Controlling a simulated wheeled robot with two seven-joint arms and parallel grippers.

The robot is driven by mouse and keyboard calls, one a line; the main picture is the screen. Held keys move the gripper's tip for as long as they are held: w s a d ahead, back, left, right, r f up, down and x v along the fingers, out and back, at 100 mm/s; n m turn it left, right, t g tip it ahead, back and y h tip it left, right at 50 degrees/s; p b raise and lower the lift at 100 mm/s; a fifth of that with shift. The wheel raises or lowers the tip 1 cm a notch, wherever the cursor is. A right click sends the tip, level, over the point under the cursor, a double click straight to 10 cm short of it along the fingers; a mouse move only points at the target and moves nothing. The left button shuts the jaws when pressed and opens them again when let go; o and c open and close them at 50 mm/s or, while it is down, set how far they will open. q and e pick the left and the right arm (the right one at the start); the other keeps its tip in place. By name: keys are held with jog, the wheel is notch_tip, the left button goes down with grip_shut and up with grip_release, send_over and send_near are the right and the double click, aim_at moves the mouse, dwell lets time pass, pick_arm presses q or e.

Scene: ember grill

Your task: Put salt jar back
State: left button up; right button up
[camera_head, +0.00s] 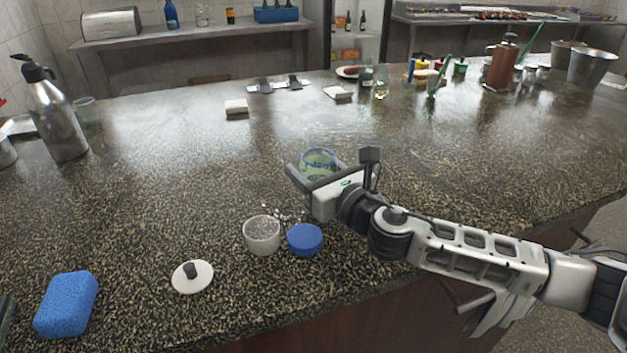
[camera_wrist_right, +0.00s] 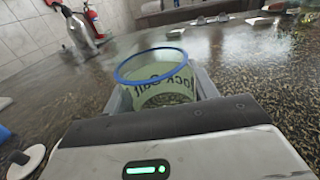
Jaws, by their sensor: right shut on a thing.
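The salt jar (camera_head: 319,160) is clear, with a blue rim and "Rock Salt" lettering; its top is open in the wrist view (camera_wrist_right: 152,67). My right gripper (camera_head: 308,176) is shut on the jar, with a finger on either side of it. The jar looks upright or slightly tilted; I cannot tell whether it touches the counter. A blue lid (camera_head: 305,239) lies on the counter in front of the gripper. My left gripper is not in view.
A white lid with a dark knob (camera_head: 192,277) and a blue sponge (camera_head: 67,304) lie at the front left of the counter (camera_head: 150,190). A steel flask (camera_head: 57,115) stands far left. Glasses, utensils and metal buckets (camera_head: 591,66) stand at the back right. The middle is clear.

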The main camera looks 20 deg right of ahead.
jog(key=shift+f, duration=1)
jog(key=shift+f+b, duration=0.25)
jog(key=shift+b, duration=0.05)
jog(key=o, duration=1.1)
jog(key=shift+r, duration=0.25)
jog(key=b+v, duration=0.1)
jog(key=v, duration=1)
jog(key=shift+s+d+f, duration=0.1)
jog(key=shift+s, duration=0.45)
